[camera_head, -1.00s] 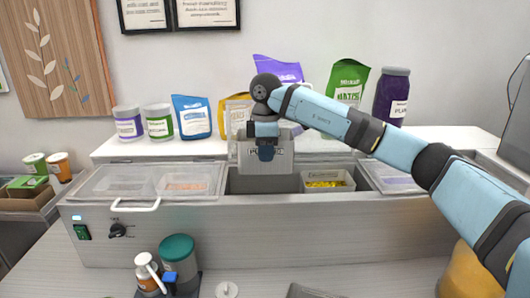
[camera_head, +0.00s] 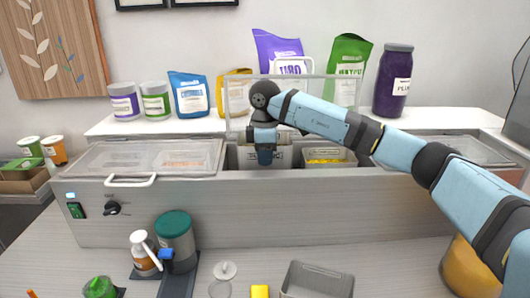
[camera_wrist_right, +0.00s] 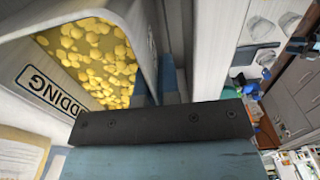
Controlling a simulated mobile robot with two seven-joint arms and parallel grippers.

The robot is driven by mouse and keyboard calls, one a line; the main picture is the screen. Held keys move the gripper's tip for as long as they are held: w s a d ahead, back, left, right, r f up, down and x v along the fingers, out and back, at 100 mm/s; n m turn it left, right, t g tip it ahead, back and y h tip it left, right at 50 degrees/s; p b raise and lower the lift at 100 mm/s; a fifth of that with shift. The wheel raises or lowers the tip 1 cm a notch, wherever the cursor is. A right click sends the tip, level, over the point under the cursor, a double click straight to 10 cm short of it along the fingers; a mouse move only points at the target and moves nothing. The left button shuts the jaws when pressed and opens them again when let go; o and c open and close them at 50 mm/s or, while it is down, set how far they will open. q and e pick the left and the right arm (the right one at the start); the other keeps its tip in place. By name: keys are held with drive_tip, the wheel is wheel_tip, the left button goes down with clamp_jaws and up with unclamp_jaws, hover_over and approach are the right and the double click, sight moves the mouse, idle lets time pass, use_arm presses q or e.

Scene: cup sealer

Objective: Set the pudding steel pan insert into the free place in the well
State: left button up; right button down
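The pudding steel pan insert (camera_head: 282,158) is a grey pan in the well (camera_head: 235,157), behind its front wall in the head view. In the right wrist view, a pan (camera_wrist_right: 148,40) close to the gripper shows a "PUDDING" label and round yellow contents. The fingertips are largely hidden there. Whether the pan rests fully on the well's edge cannot be told. My left gripper is not in view.
A clear lid (camera_head: 345,90) stands raised behind the pan. A closed clear lid (camera_head: 150,156) covers the left section. Pouches and jars, including a purple jar (camera_head: 393,80), line the back shelf. A green-lidded canister (camera_head: 175,240) and an empty grey tray (camera_head: 318,282) stand in front.

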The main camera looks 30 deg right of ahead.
drive_tip(key=shift+f+b, duration=1.05)
drive_tip(key=shift+f, duration=1.4)
drive_tip(key=shift+f, duration=0.1)
drive_tip(key=c, duration=1.3)
unclamp_jaws()
drive_tip(key=shift+o, duration=0.2)
drive_tip(key=shift+f, duration=0.1)
wheel_tip(320, 180, up, 14)
drive_tip(key=b, duration=0.1)
